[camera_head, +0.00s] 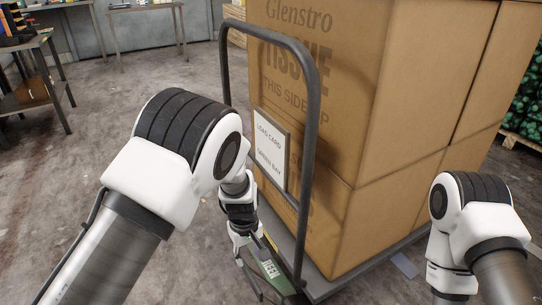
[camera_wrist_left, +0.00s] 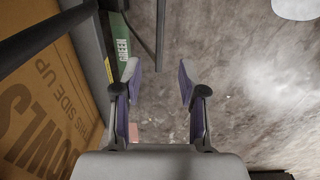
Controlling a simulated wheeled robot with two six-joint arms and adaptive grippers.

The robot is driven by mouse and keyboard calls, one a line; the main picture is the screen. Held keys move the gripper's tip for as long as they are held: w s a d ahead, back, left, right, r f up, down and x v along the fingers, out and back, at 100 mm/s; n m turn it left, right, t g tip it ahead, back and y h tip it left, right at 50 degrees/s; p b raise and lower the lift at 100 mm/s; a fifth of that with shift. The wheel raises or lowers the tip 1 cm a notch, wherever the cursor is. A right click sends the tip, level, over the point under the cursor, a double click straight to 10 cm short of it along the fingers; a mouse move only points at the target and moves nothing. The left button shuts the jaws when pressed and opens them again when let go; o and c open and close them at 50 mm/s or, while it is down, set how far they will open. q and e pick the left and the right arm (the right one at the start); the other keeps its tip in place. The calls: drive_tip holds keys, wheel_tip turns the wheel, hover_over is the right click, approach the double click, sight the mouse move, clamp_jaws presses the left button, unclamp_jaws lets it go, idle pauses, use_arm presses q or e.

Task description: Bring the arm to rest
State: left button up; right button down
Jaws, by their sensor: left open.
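My left arm comes in from the left of the head view and reaches down beside the cart handle. In the left wrist view my left gripper (camera_wrist_left: 158,84) is open, with its two purple-lined fingers apart and nothing between them but floor behind. In the head view the gripper is low, by the handle's near foot, and partly hard to make out. My right arm (camera_head: 474,235) shows at the lower right, near the cart's right side; its gripper is not in view.
A cart with a dark hoop handle (camera_head: 311,130) carries large cardboard boxes (camera_head: 405,105). A framed load card (camera_head: 270,150) hangs by the handle. Metal tables (camera_head: 145,8) stand at the back.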

use_arm(q)
drive_tip(key=s+a+f+n+g, duration=0.1)
drive_tip(key=s+a+f+g, duration=0.1)
drive_tip(key=s+a+f, duration=0.35)
drive_tip(key=s+a+f+g, duration=0.2)
drive_tip(key=s+f, duration=0.4)
drive_tip(key=s, duration=0.3)
drive_tip(key=s+a+f+m, duration=0.2)
drive_tip(key=s+a, duration=0.2)
drive_tip(key=s, duration=0.5)
drive_tip(key=s+a+f+m, duration=0.15)
drive_tip(key=s+a, duration=0.25)
drive_tip(key=s, duration=0.5)
wheel_tip(320, 180, up, 29)
drive_tip(key=w+m+t+p, duration=0.2)
drive_tip(key=m+t+p, duration=0.1)
drive_tip(key=p, duration=2.4)
drive_tip(key=shift+w+d+m+t, duration=0.2)
drive_tip(key=shift+d+m+t, duration=0.2)
drive_tip(key=shift+d+m, duration=0.05)
